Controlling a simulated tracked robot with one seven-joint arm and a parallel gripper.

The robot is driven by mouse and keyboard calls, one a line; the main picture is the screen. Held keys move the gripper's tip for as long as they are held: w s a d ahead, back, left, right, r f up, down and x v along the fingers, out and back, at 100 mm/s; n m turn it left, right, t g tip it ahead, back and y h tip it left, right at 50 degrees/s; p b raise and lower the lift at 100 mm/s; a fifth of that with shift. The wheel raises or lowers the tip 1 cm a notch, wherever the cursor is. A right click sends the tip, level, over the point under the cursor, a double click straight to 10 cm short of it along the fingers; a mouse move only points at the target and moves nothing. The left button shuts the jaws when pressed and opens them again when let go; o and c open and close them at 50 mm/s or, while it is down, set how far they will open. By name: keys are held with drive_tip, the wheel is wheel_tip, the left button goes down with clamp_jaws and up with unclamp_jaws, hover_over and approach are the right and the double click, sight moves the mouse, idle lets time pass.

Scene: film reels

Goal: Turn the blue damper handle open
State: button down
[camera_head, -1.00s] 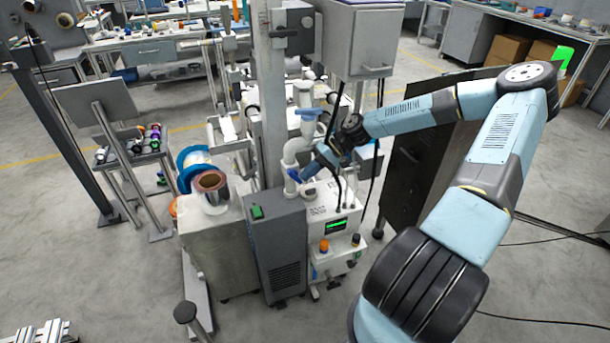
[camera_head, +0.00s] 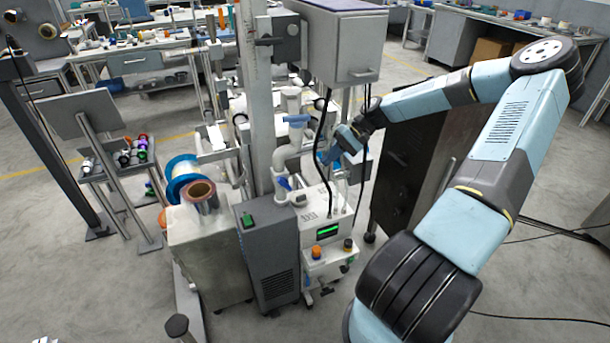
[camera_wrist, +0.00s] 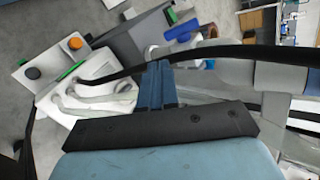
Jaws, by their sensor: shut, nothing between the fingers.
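A dark blue handle (camera_head: 285,184) sits low on the white pipe (camera_head: 281,160), beside the dark grey box. It appears to be the same blue handle (camera_wrist: 182,30) seen beyond my fingers, at the top of the wrist view. My gripper (camera_head: 323,161) is to the right of the handle and apart from it, above the white machine. In the wrist view my blue fingers (camera_wrist: 157,72) are together, with nothing between them. A lighter blue piece (camera_head: 297,118) is higher on the pipe. I cannot tell the handle's exact turn angle.
The white machine (camera_head: 313,236) with orange and black knobs stands below my gripper. A black cable (camera_head: 321,150) hangs close to it and crosses the wrist view. The grey post (camera_head: 255,100) and grey cabinet (camera_head: 343,45) stand close by.

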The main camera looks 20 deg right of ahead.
drive_tip(key=m, duration=1.5)
approach(291, 187)
drive_tip(key=shift+y, duration=0.3)
drive_tip(key=x, duration=0.7)
drive_tip(key=shift+d, duration=0.15)
